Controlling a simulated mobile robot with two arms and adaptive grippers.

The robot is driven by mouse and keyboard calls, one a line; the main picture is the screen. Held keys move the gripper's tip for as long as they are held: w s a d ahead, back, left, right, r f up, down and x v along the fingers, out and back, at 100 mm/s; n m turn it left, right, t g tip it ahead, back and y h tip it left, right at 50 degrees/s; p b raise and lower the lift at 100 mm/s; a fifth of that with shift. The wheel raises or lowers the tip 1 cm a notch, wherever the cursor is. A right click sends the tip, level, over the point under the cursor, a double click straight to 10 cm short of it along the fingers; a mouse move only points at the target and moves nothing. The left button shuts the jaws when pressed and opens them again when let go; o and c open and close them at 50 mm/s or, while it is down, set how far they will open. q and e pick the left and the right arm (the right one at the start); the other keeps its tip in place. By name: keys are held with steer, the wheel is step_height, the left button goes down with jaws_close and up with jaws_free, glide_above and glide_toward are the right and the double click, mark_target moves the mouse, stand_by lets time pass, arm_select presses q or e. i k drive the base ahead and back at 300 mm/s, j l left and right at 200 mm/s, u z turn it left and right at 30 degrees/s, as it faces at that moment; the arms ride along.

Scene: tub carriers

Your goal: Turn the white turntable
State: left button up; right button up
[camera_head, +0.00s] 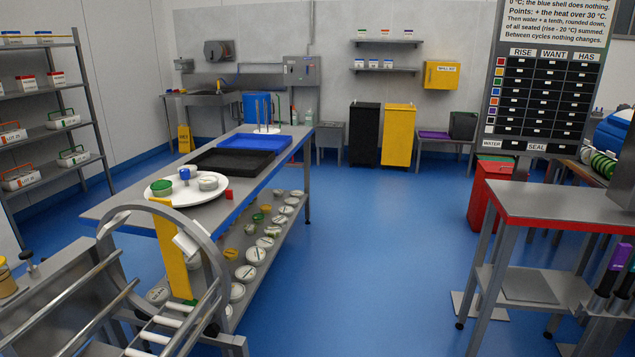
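The white turntable (188,200) is a round, flat disc on the near end of the long grey table (118,208). A green-lidded tub (161,187), a small blue-topped item (185,174) and a tub with a pale grey lid (208,182) stand on it. The upright metal ring (218,262) and a yellow post (170,250) rise in front of the table, close to the turntable in the picture. Neither of my grippers shows in the head view.
A black tray (232,161) and a blue tray (255,142) lie farther along the table. Several tubs fill its lower shelf. A red-edged stand (560,222) is at the right, near a red bin (489,196). The blue floor (375,260) between them is clear.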

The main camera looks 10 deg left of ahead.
mark_target(187, 192)
steer(key=i+l+u, duration=0.1)
steer(key=i+u, duration=0.3)
steer(key=i+l+u, duration=0.25)
steer(key=i+u, duration=0.2)
steer(key=i+l+u, duration=0.25)
steer(key=u, duration=0.15)
steer(key=i+l+u, duration=0.3)
steer(key=l+u, duration=0.15)
